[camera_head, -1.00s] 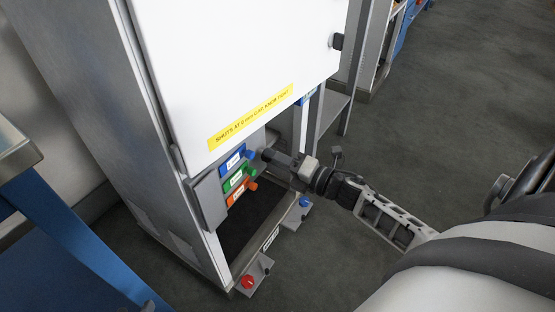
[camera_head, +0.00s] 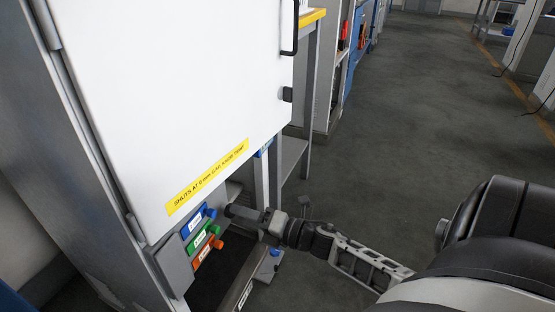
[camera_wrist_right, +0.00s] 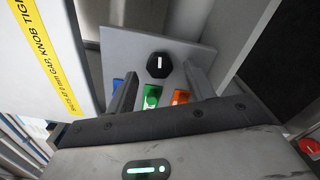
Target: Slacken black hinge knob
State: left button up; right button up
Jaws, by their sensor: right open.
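In the right wrist view a black many-sided knob (camera_wrist_right: 159,65) with a white mark sits on a grey plate (camera_wrist_right: 125,50). My right gripper (camera_wrist_right: 160,88) is open, with one finger on each side below the knob in the picture. The jaws hold nothing, and I cannot tell whether a finger touches the knob. In the head view my right gripper (camera_head: 233,211) is at the lower front of the white cabinet door (camera_head: 190,90), beside the coloured tabs. The black knob is not clearly visible there. My left gripper is not in view.
Blue (camera_head: 199,220), green (camera_head: 205,238) and orange (camera_head: 208,254) labelled tabs with knobs sit close to the gripper. A yellow label (camera_head: 208,178) runs along the door's lower edge. A red knob (camera_wrist_right: 309,146) shows at right in the wrist view. Open floor lies right of the cabinet.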

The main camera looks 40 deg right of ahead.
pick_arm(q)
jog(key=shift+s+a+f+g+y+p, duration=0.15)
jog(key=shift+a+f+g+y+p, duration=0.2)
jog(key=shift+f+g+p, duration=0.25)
pick_arm(e)
jog(key=v, duration=1.4)
jog(key=shift+s, duration=0.3)
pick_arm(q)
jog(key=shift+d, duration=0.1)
